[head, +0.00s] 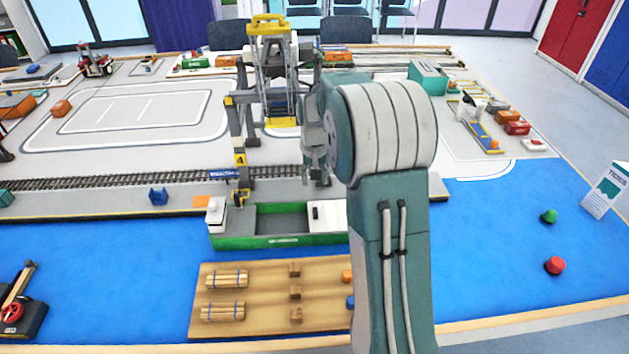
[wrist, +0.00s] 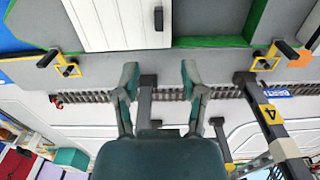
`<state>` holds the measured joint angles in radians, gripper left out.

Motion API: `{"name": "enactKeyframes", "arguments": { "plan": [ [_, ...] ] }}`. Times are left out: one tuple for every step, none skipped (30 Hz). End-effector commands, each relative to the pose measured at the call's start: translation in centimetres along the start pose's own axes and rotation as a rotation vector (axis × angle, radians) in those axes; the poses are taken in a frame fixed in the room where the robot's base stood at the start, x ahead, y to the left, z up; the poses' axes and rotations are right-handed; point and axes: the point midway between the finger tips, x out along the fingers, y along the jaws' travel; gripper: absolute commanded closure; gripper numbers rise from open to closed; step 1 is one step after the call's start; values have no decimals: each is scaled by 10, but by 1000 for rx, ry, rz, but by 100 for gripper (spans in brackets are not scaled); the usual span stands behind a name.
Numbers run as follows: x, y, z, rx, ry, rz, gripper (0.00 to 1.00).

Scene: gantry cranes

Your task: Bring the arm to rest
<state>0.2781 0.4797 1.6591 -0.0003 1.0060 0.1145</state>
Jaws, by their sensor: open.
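My gripper (wrist: 158,85) shows in the wrist view with its two fingers apart and nothing between them. In that view the green-edged ship (wrist: 215,42) with its white hatch cover (wrist: 122,22) fills the top, and a grey crane leg shows behind the fingers. In the head view my raised, folded arm stands right of the middle and hides part of the scene. My gripper is mostly hidden behind the arm there. The yellow-and-grey gantry crane (head: 238,155) stands over the rail track just left of my arm. The ship (head: 282,240) lies in front of the crane.
A wooden board (head: 260,295) with log bundles and small blocks lies at the front, partly behind my arm. A green buoy (head: 548,216), a red buoy (head: 555,265) and a white sign (head: 606,190) stand on the blue area at right.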

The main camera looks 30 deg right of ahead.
Motion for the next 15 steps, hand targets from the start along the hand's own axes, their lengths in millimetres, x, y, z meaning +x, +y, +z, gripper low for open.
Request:
{"name": "enactKeyframes", "arguments": {
  "plan": [
    [0,0,0,0,0,0,46],
    [0,0,0,0,0,0,46],
    [0,0,0,0,0,0,46],
    [0,0,0,0,0,0,46],
    [0,0,0,0,0,0,46],
    [0,0,0,0,0,0,46],
    [0,0,0,0,0,0,46],
    [-1,0,0,-1,1,0,46],
    [-3,-1,2,-3,5,-1,46],
    [-7,-2,4,-7,10,-1,46],
    [-12,-4,7,-12,17,-2,46],
    [-20,-6,12,-20,29,-4,46],
    [-28,-8,18,-28,40,-5,46],
    [-36,-11,24,-37,52,-6,46],
    [-47,-14,34,-50,68,-9,46]
  ]
}}
